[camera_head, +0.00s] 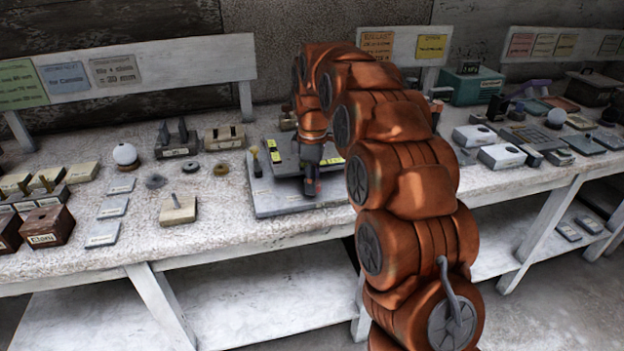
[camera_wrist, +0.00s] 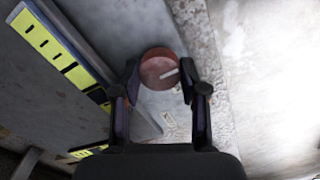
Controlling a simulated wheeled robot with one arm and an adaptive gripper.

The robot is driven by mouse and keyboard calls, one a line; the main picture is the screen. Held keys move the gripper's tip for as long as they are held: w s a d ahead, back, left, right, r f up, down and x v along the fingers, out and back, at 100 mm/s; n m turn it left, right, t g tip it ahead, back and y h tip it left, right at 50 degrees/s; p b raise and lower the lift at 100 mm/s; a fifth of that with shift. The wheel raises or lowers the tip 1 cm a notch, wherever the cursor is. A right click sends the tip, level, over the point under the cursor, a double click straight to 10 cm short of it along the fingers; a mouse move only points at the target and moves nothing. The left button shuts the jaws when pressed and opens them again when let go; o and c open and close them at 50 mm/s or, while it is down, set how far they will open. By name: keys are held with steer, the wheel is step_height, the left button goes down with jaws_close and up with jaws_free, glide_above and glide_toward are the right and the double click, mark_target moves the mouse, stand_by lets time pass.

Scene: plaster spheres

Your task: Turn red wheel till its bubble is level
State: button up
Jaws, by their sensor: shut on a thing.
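The red wheel (camera_wrist: 158,64) is a round dark red knob with a pale bar-shaped mark on its face, seen in the wrist view. My gripper (camera_wrist: 160,74) is shut on it, one finger on each side. In the head view my gripper (camera_head: 310,184) points down at the front edge of a grey plate (camera_head: 268,203), and the wheel is mostly hidden there. Yellow vials with dark marks lie on a grey block behind the wheel; one long yellow strip (camera_wrist: 80,76) shows in the wrist view. I cannot make out which bubble belongs to the wheel, or its position.
A brass-coloured upright piece (camera_head: 255,160) stands at the plate's left. More instruments fill the bench (camera_head: 228,222) on both sides. My arm hides the bench right of the plate.

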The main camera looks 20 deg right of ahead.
stand_by(0.5)
steer(key=o, duration=1.1)
steer(key=shift+o, duration=0.2)
steer(key=shift+r, duration=0.1)
steer(key=shift+w+r, duration=0.1)
steer(key=shift+r, duration=0.35)
step_height(320, 180, up, 6)
steer(key=shift+r, duration=0.45)
